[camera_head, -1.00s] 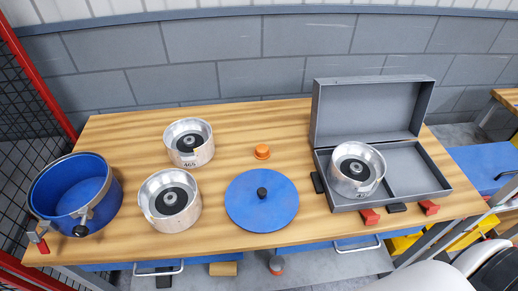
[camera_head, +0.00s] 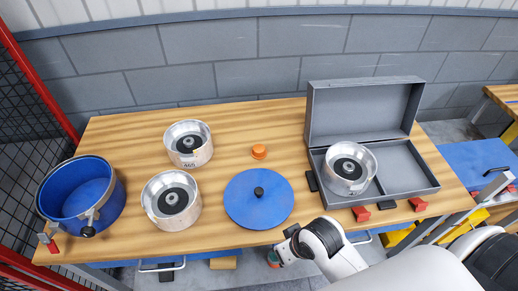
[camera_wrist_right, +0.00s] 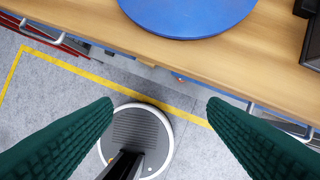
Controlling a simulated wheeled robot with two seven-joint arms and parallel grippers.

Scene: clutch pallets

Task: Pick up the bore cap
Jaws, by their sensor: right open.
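A small orange cap (camera_head: 259,151), which looks like the bore cap, stands on the wooden table (camera_head: 235,115) behind the blue lid (camera_head: 258,212). My right gripper (camera_wrist_right: 160,104) is open and empty, its two green fingers wide apart. In the right wrist view it hangs over the floor in front of the table's front edge, with the blue lid at the top. In the head view my right arm (camera_head: 335,255) comes in at the lower right, its end near the front edge. The cap is outside the right wrist view. My left gripper is not in view.
Two metal drums (camera_head: 188,143) (camera_head: 171,200) stand left of the lid. A blue pot (camera_head: 80,200) is at the far left. An open grey case (camera_head: 411,170) with another metal drum (camera_head: 349,168) is on the right. Table around the orange cap is clear.

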